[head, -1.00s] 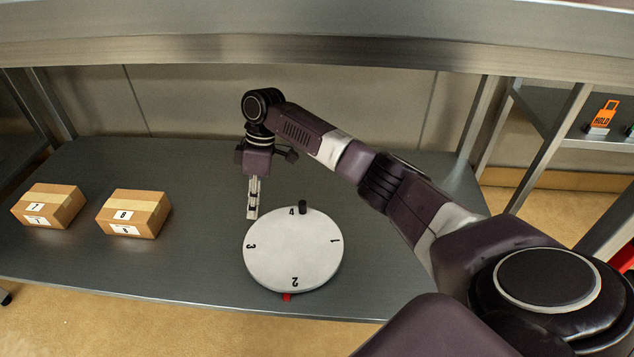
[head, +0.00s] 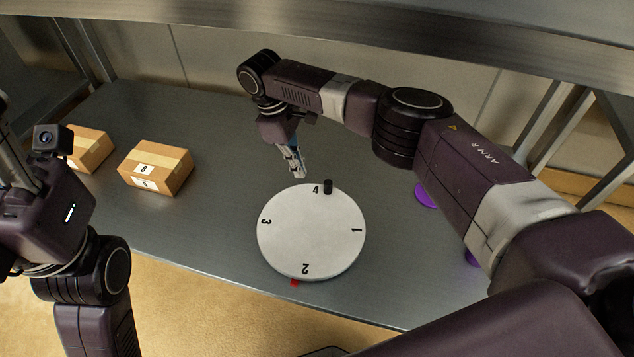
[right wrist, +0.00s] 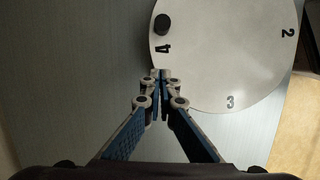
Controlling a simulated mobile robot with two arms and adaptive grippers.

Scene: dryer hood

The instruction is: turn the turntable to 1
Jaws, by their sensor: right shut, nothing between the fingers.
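The round white turntable (head: 311,235) lies on the grey metal table, marked 1 at its right, 2 at its front, 3 at its left and 4 at its back. A black peg (head: 328,187) stands on its rim beside the 4. A small red marker (head: 295,283) shows at the front edge, near the 2. My right gripper (head: 303,177) is shut and empty, just behind and left of the peg near the 4. In the right wrist view its fingertips (right wrist: 160,73) are together by the disc's edge, apart from the peg (right wrist: 162,24). My left gripper is out of frame; only its arm shows.
Two cardboard boxes stand on the table at the left, one (head: 155,167) fully visible and one (head: 88,149) partly behind my left arm. Purple round things (head: 427,195) show beside my right arm. A metal shelf edge (head: 330,40) runs above the table.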

